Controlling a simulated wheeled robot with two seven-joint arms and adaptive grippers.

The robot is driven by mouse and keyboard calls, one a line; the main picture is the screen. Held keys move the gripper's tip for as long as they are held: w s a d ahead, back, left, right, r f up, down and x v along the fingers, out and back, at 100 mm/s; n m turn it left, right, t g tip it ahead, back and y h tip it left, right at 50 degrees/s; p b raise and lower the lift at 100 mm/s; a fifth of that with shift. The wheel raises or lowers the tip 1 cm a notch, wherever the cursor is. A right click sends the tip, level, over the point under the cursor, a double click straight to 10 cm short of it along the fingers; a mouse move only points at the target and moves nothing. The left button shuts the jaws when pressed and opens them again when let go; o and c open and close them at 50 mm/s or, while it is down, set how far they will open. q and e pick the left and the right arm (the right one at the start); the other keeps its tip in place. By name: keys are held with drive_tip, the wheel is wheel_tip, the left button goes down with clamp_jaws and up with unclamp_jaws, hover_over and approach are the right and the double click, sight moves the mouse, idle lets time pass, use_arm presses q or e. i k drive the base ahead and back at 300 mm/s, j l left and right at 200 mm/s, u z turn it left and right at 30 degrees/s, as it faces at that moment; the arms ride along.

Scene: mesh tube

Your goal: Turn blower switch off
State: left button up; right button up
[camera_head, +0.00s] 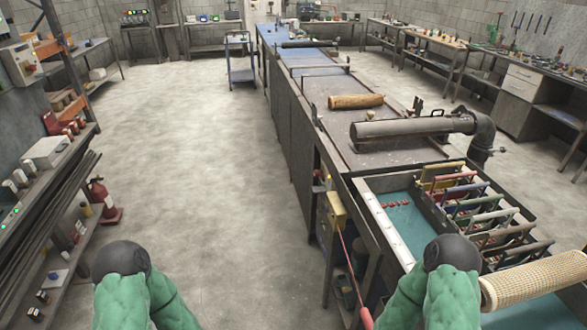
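I cannot tell for sure which thing is the blower switch. A yellow box (337,209) sits on the near left side of the long workbench, with a thin red line running down from it to a red piece (366,318) at the bottom edge. A pale control box (21,63) with a small red spot is on the left shelf rack. A large grey pipe (415,127) with an elbow lies across the workbench. Only the upper parts of my green arms show at the bottom, left and right of centre. Both grippers are out of view.
The long workbench (323,90) runs away on the right, with a crate of coloured frames (480,205) and a mesh tube (530,280) at its near end. A shelf rack (50,180) and a fire extinguisher (100,197) stand left. The floor (205,160) between is clear.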

sight(317, 174)
drive_tip(key=i+j+u, duration=0.35)
drive_tip(key=i, duration=0.55)
drive_tip(key=i+j+u, duration=0.1)
drive_tip(key=i+u, duration=0.25)
drive_tip(key=i, duration=0.55)
